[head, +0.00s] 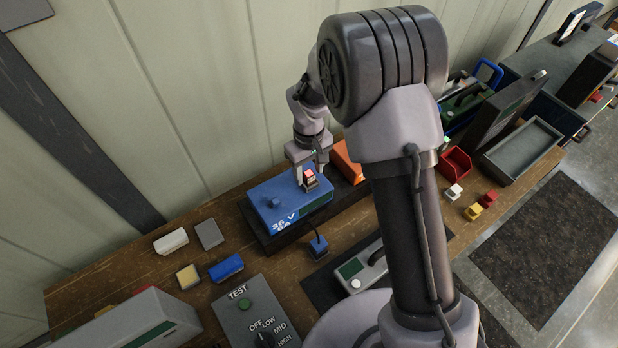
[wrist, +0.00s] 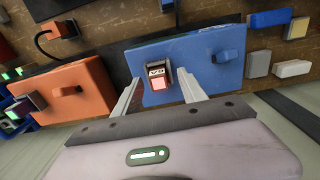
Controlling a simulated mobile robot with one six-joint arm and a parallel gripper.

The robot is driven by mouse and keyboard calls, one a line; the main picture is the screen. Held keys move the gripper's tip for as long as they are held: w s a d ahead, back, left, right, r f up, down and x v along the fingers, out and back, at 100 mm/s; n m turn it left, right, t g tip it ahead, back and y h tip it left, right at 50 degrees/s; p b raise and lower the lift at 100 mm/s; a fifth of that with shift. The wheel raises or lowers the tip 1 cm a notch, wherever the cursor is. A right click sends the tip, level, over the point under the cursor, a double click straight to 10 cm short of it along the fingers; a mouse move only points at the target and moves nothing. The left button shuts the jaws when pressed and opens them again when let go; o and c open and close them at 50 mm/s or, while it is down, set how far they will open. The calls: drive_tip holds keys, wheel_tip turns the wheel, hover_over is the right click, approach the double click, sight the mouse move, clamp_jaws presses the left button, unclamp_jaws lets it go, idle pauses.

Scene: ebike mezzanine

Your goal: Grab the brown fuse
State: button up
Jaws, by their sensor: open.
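A small fuse-like block with a salmon-red face and a white marked label (wrist: 158,82) sits in a dark holder on the blue battery box (wrist: 212,68). The red and white block also shows in the head view (head: 310,174), on top of the blue box (head: 270,199). My gripper (wrist: 158,78) is open, with one finger on each side of the block. Whether the fingers touch it I cannot tell. In the head view my gripper (head: 308,172) is over the box's back right part. No plainly brown fuse shows; the block's lower part is hard to make out.
An orange box (head: 347,162) stands right of the blue one, partly behind my arm. Small white (head: 453,192), yellow (head: 473,211) and red (head: 487,199) blocks lie near a red bin (head: 455,162). A blue knob (head: 274,203) rises from the blue box. A grey test panel (head: 250,312) is in front.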

drive_tip(key=shift+w+f, duration=0.2)
drive_tip(key=shift+f, duration=0.35)
drive_tip(key=shift+w+f, duration=0.2)
drive_tip(key=shift+f, duration=0.35)
drive_tip(key=shift+s+r, duration=0.15)
drive_tip(key=c, duration=0.4)
clamp_jaws()
